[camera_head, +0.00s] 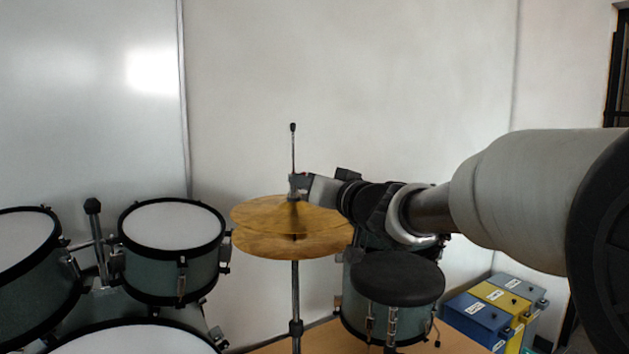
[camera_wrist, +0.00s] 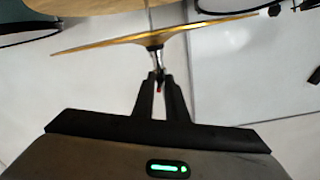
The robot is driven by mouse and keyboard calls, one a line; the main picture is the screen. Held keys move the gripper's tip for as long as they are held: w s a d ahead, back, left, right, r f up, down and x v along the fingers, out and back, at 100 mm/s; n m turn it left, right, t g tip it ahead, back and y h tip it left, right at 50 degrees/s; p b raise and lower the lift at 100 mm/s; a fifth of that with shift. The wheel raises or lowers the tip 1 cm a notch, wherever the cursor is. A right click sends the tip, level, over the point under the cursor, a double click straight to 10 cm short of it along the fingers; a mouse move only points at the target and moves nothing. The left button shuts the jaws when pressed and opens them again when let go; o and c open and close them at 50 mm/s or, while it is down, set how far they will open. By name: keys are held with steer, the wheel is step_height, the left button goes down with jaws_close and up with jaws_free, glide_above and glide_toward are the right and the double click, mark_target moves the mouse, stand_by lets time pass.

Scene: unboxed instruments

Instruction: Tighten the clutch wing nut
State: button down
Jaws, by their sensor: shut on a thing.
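The hi-hat's two brass cymbals (camera_head: 265,240) sit one above the other on a chrome stand, with a thin rod (camera_head: 293,150) rising from the clutch. My gripper (camera_head: 297,184) reaches in from the right, just above the top cymbal. In the wrist view, my gripper (camera_wrist: 159,82) has its two dark fingers close together on a small part at the clutch, next to the cymbal (camera_wrist: 195,36). I take this part to be the clutch wing nut; the fingers hide most of it, and its tightness cannot be seen.
Drums with white heads (camera_head: 172,228) stand at the left. A black round seat or pad (camera_head: 398,278) lies below my arm. Blue, yellow and grey boxes (camera_head: 478,320) stand at the lower right.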

steer(key=m+p, duration=0.1)
steer(key=p, duration=0.1)
steer(key=m+p, duration=0.1)
steer(key=p, duration=0.1)
steer(key=shift+r+m, duration=0.3)
steer(key=shift+m, duration=0.1)
steer(key=shift+f+m+p, duration=0.2)
steer(key=shift+m+p, duration=0.7)
steer(key=shift+p, duration=0.05)
steer(key=shift+f, duration=0.1)
steer(key=m, duration=0.4)
steer(key=shift+m, duration=0.3)
steer(key=m, duration=0.4)
steer(key=c, duration=1.8)
jaws_free()
